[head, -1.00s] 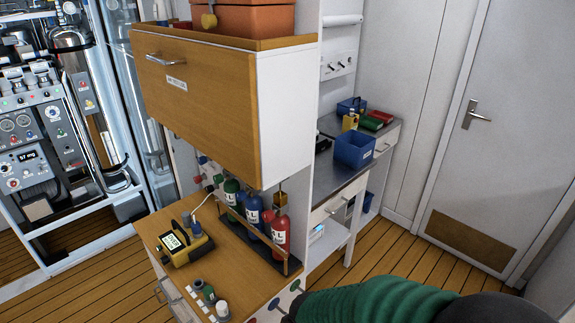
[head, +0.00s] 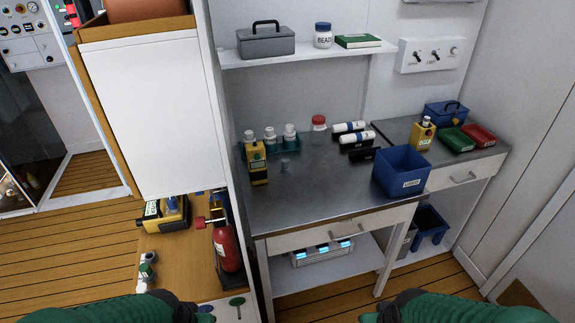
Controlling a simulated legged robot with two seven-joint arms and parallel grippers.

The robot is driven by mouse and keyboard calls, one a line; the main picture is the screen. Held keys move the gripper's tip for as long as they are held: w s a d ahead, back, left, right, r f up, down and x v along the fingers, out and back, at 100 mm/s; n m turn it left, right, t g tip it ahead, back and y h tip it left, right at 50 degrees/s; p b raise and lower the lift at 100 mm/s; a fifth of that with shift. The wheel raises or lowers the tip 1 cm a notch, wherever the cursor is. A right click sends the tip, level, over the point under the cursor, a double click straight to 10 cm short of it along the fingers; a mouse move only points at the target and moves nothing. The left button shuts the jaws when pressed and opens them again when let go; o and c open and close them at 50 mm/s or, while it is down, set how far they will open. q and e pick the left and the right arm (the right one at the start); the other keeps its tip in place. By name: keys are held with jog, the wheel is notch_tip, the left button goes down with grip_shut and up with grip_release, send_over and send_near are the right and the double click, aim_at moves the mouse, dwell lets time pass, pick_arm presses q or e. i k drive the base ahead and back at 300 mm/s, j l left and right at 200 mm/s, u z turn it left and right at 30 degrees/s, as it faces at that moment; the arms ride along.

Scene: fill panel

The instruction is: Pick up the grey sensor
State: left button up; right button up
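A small grey cylinder (head: 285,163) stands upright on the metal bench, right of a yellow handheld device (head: 256,162) and in front of the white-capped bottles. It may be the grey sensor; it is too small to be sure. Small grey and green capped pieces (head: 149,263) also sit on the wooden counter at the lower left. My two green-sleeved arms show at the bottom edge, left and right, with dark ends. Neither gripper's fingers show, and both arms are well apart from the bench things.
The metal bench (head: 312,190) has free room in its middle. A blue bin (head: 402,172) stands at its front right. A white cabinet (head: 155,115) and panel rise at left. A shelf (head: 305,53) with a grey box hangs above. A red cylinder (head: 226,247) stands lower left.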

aim_at(285, 163)
jog(key=i+l+u, duration=0.25)
jog(key=u, duration=0.15)
jog(key=i+l+u, duration=0.2)
jog(key=l+u, duration=0.2)
jog(key=i+l+u, duration=0.15)
jog(key=l+u, duration=0.25)
jog(key=l, duration=0.15)
